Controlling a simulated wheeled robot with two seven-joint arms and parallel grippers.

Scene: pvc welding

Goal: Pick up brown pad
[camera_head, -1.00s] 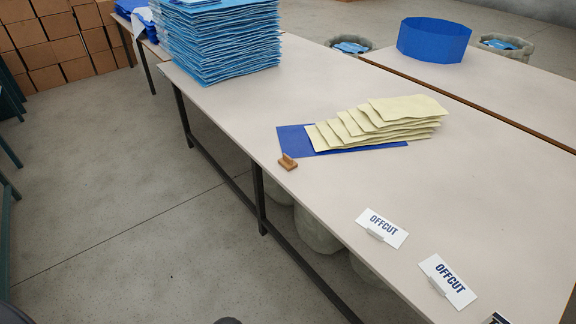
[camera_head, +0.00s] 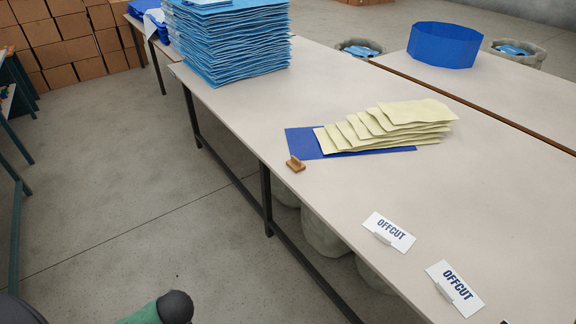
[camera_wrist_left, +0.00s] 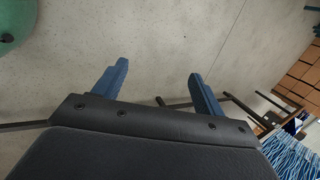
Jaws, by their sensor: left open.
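The brown pad (camera_head: 295,163) is a small brown block with a raised grip. It sits on the near edge of the grey table, beside the corner of a blue sheet (camera_head: 305,143). My left gripper (camera_wrist_left: 158,75) shows in the left wrist view with its two blue fingers wide apart and nothing between them. It is over bare floor, and the pad is not in that view.
Cream sheets (camera_head: 385,127) lie fanned on the blue sheet. A tall stack of blue sheets (camera_head: 230,45) stands at the table's far left end. Two OFFCUT signs (camera_head: 389,231) stand on the near right part of the table (camera_head: 230,112). Sacks (camera_head: 322,232) sit beneath it.

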